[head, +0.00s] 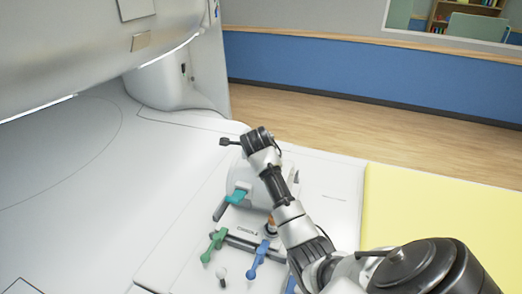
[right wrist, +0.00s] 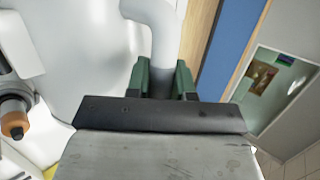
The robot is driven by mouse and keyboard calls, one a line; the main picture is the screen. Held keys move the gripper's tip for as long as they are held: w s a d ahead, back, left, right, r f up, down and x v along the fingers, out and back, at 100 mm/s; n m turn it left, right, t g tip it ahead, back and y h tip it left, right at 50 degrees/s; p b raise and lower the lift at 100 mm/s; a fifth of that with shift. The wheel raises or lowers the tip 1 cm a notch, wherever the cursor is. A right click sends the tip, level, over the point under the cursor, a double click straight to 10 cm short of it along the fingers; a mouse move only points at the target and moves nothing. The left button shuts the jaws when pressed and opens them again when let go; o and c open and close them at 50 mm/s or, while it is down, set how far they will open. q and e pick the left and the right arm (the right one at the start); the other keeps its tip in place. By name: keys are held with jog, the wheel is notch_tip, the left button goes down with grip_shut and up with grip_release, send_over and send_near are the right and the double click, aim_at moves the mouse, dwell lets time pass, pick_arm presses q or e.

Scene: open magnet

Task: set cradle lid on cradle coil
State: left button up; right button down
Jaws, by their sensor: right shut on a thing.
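In the right wrist view my right gripper (right wrist: 163,78) has its green finger pads shut on a white bent handle (right wrist: 155,25). The handle stands by a large smooth white curved body (right wrist: 85,60), which looks like the cradle lid; the join is not clear. In the head view my right arm reaches over the white console, and its fingertips are hidden. A white rounded piece (head: 243,172), likely the same lid, shows beside the arm's end. I cannot tell whether it touches anything below. The cradle coil cannot be made out clearly. My left gripper is not in view.
A large white machine housing (head: 80,45) overhangs at the upper left. A yellow surface (head: 430,205) lies clear at the right.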

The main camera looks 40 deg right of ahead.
jog(key=c, duration=0.9)
grip_release()
jog(key=shift+r, duration=0.1)
jog(key=b+v, duration=0.2)
jog(key=v, duration=0.9)
jog(key=shift+b, duration=0.4)
jog(key=shift+s, duration=0.1)
jog(key=shift+f, duration=0.2)
